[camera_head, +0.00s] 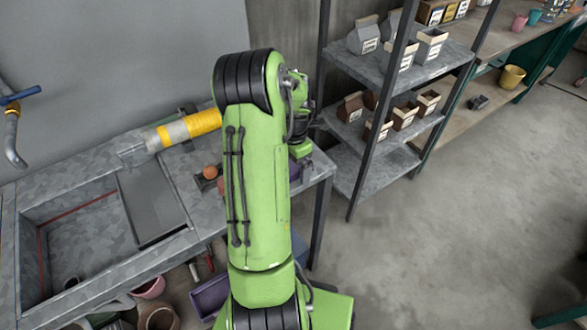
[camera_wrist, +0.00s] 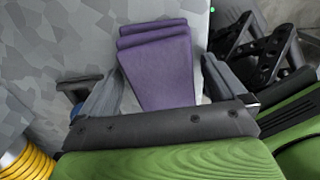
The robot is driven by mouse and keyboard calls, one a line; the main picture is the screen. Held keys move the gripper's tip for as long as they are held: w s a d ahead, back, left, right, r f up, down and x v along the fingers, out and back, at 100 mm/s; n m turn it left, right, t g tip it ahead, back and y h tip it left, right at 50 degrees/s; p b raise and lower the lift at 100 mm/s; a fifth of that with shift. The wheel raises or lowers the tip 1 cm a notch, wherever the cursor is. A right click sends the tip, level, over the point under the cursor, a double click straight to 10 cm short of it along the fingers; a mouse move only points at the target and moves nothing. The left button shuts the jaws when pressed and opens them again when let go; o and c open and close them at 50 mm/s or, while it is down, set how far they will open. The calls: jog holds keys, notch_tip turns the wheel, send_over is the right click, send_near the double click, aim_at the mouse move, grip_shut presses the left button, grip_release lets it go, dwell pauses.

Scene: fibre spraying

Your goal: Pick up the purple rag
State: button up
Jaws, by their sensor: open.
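The purple rag (camera_wrist: 160,65) lies folded in layers on the grey metal worktop (camera_wrist: 50,50) in the wrist view. My gripper (camera_wrist: 148,78) is open, with one grey finger on each side of the rag in the picture. The rag's near end is hidden behind the dark gripper bar. I cannot tell whether the fingers touch it or how high they are above it. In the head view my green arm reaches over the right end of the worktop (camera_head: 90,165) and hides the gripper; a small purple patch (camera_head: 295,172) shows beside the arm.
A yellow and white roll (camera_head: 185,130) lies at the back of the worktop, left of my arm. A sink basin (camera_head: 85,225) is at the left. A metal shelf rack (camera_head: 430,68) with boxes stands to the right. Open floor (camera_head: 440,230) is at the front right.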

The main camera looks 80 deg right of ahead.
jog(key=shift+r, duration=0.1)
jog(key=shift+c, duration=0.5)
jog(key=c, duration=1)
